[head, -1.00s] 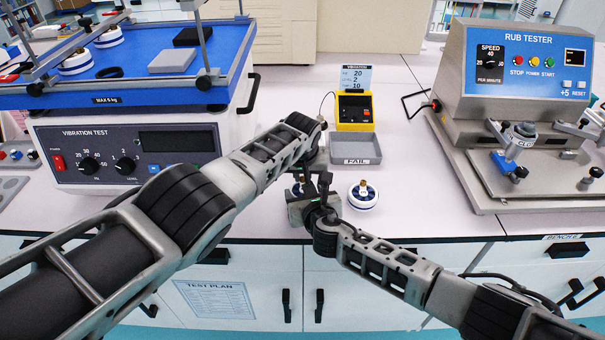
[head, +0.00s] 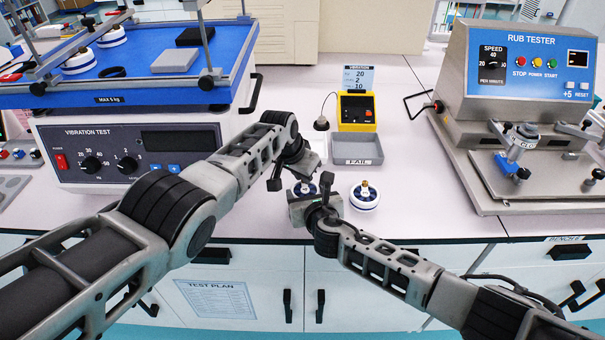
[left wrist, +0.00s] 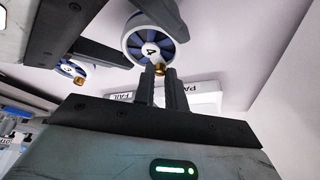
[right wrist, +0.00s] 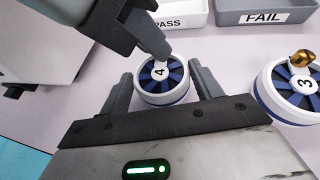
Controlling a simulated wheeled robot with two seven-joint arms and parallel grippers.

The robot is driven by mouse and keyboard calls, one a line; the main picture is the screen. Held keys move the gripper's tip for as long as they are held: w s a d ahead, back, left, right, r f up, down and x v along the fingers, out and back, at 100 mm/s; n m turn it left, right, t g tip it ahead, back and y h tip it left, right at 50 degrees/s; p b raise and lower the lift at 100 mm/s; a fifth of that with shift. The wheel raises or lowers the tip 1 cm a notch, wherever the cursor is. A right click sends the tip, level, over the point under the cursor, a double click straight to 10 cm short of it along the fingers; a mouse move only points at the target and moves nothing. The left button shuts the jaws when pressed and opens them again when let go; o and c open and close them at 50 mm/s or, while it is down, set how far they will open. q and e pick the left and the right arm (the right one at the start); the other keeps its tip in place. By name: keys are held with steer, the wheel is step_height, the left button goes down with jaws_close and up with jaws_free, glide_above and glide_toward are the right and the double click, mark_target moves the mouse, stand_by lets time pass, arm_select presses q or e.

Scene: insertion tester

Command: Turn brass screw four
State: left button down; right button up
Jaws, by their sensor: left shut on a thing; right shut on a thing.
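The white-and-blue round piece marked 4 (right wrist: 150,96) stands on the bench, also seen in the left wrist view (left wrist: 134,52). My right gripper (right wrist: 163,88) has a finger on each side of it and is shut on it. My left gripper (left wrist: 161,74) reaches over it from the upper left in the right wrist view. Its fingers are shut on the brass screw (left wrist: 160,68), whose end shows at the fingertips. In the right wrist view the left gripper hides the screw. I cannot tell whether the screw is still threaded in the piece.
A piece marked 3 (right wrist: 268,96) with its own brass screw stands close to the right. A PASS tray (right wrist: 185,22) and a grey FAIL tray (head: 357,162) lie behind. The vibration tester (head: 120,190) stands left, the rub tester (head: 520,110) right. Bench right of piece 3 is clear.

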arm_select(q)
steer(key=shift+m, duration=0.6)
arm_select(e)
steer(key=shift+d, duration=0.15)
arm_select(q)
steer(key=c, duration=1.4)
jaws_free()
steer(key=shift+c, duration=0.2)
steer(key=shift+r, duration=0.15)
steer(key=shift+a+r, duration=0.15)
steer(key=shift+r, duration=0.25)
steer(key=v, duration=1.1)
steer(key=shift+a, duration=0.2)
steer(key=shift+f, duration=0.1)
arm_select(e)
steer(key=o, duration=1.1)
